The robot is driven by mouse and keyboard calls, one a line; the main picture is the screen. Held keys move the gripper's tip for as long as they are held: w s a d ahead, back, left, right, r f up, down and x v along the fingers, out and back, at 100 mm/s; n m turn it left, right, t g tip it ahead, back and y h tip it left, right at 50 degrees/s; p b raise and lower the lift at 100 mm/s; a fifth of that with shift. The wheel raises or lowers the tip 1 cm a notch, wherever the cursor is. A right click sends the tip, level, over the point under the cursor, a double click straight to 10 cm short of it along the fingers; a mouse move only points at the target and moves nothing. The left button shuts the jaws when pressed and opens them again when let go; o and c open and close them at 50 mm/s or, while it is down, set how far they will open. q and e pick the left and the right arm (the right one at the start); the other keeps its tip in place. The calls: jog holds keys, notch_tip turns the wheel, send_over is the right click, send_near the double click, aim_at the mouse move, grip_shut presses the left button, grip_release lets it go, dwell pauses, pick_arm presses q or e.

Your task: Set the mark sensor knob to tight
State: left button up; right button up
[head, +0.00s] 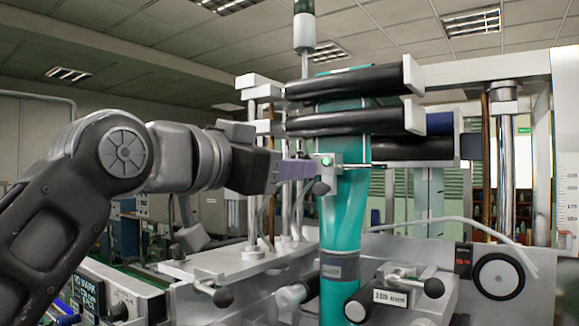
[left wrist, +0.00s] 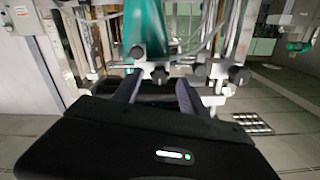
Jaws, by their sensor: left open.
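The mark sensor is a small grey block (head: 325,161) with a lit green light, on a thin bar across the teal sleeve film (head: 343,220). A small dark knob (head: 320,187) hangs just below it; its setting is too small to read. My left gripper (head: 306,169) comes in from the left, its lilac fingers close beside the sensor and knob. In the left wrist view the left gripper (left wrist: 158,92) is open, its fingers apart. A dark knob (left wrist: 158,75) shows beyond the gap between the fingertips, and I see nothing held. Contact cannot be told.
Black rollers (head: 355,83) cross above the gripper. Metal posts (head: 284,205) stand behind and below it. A black-handled lever (head: 433,287), a labelled plate (head: 390,297) and a round dial (head: 499,277) sit lower right. Open air lies left of the machine, above my arm.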

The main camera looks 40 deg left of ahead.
pick_arm(q)
jog(key=s, duration=0.6)
jog(key=shift+b, duration=0.4)
